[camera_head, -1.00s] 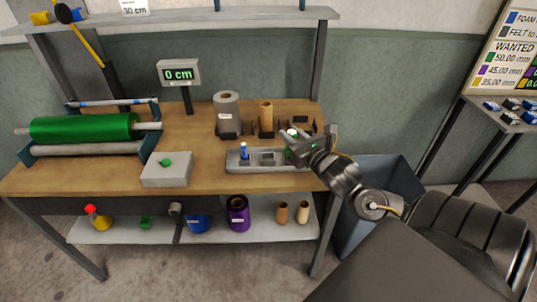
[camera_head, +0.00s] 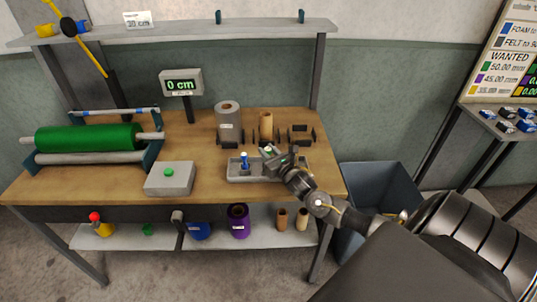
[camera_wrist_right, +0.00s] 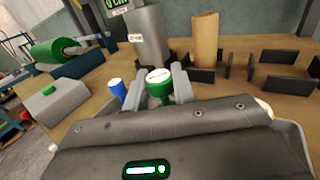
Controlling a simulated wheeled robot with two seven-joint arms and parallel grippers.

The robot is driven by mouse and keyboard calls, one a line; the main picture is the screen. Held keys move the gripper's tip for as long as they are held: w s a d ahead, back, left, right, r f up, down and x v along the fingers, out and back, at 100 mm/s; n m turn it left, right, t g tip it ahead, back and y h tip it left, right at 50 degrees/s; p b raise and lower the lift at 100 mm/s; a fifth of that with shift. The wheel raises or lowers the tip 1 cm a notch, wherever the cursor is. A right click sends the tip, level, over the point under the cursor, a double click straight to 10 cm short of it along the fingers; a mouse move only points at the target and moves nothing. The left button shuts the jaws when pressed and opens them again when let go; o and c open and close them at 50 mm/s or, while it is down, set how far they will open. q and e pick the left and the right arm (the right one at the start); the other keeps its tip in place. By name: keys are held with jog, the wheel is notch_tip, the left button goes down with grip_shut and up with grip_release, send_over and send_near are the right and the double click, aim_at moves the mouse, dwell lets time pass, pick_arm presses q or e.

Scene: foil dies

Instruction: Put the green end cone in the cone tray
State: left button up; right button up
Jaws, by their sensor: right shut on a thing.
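The green end cone (camera_wrist_right: 159,84) has a white top and stands upright between the fingers of my right gripper (camera_wrist_right: 161,92). The gripper is shut on it. In the head view my right gripper (camera_head: 269,156) is over the middle of the grey cone tray (camera_head: 240,178), with the green cone (camera_head: 267,149) partly hidden. A blue cone (camera_head: 244,160) stands in the tray's left part, and it also shows in the wrist view (camera_wrist_right: 117,89), close left of the gripper. I cannot tell whether the green cone touches the tray. My left gripper is not in view.
Behind the tray stand a grey roll (camera_head: 228,121), a tan tube (camera_head: 266,125) and dark brackets (camera_head: 301,135). A grey box with a green button (camera_head: 168,180) and a roller with green foil (camera_head: 88,137) are left. A bin (camera_head: 380,185) stands right of the bench.

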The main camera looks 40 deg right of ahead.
jog(key=shift+f, duration=0.85)
jog(key=shift+f, duration=0.2)
jog(key=o, duration=1)
jog(key=shift+r, duration=0.15)
jog(key=s, duration=0.4)
jog(key=s+a+b, duration=0.1)
jog(key=s, duration=0.7)
jog(key=shift+a+b, duration=0.25)
jog(key=shift+b, duration=0.15)
